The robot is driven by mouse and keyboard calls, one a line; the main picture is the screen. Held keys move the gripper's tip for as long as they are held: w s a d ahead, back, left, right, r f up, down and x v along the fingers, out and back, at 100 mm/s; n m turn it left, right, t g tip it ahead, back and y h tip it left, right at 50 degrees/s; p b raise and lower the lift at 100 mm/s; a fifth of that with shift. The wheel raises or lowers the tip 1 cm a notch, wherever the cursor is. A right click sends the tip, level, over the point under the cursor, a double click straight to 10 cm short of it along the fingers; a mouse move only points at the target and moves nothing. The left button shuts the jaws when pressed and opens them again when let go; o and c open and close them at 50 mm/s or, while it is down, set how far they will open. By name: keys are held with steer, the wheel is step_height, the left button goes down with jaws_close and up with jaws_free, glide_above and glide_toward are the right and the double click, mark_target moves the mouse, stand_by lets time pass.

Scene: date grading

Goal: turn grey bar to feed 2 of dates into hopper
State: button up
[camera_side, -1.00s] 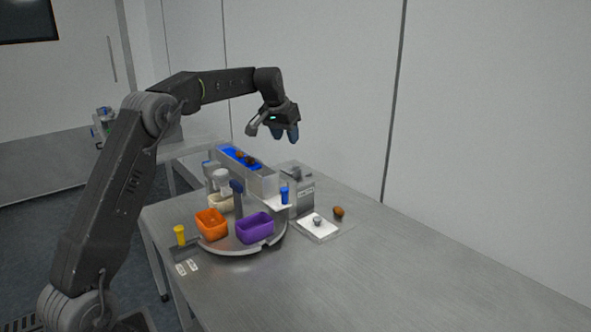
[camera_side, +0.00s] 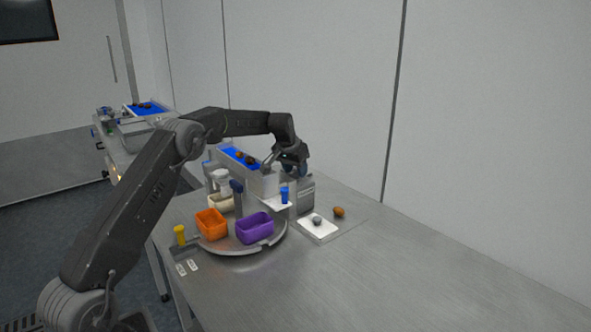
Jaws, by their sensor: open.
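My gripper (camera_side: 285,166) is open. It points down and left at the right end of a metal trough, in front of the upper part of a grey box. A grey trough (camera_side: 263,185) with a blue bed (camera_side: 229,153) holds several dark and orange-brown dates (camera_side: 245,156). I cannot make out a separate grey bar for certain; my gripper and wrist hide part of the trough's right end and the top of the grey box (camera_side: 306,193). I cannot tell whether my fingers touch anything.
A round metal turntable (camera_side: 238,247) holds an orange bin (camera_side: 211,223), a purple bin (camera_side: 254,229) and a cream bin (camera_side: 221,203). A blue-capped piece (camera_side: 284,194) and a yellow one (camera_side: 180,235) stand nearby. A white pad (camera_side: 317,230) bears a small grey item; a brown date (camera_side: 338,212) lies beside. The right table is clear.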

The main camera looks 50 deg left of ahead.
steer(key=shift+f, duration=0.1)
steer(key=shift+c, duration=0.3)
jaws_close()
steer(key=shift+m+h, duration=0.3)
steer(key=shift+m, duration=0.4)
steer(key=shift+o, duration=0.3)
jaws_free()
steer(key=a+v, duration=0.1)
steer(key=v, duration=1.2)
steer(key=shift+d+r, duration=0.4)
steer(key=shift+d, duration=0.1)
steer(key=shift+s, duration=0.1)
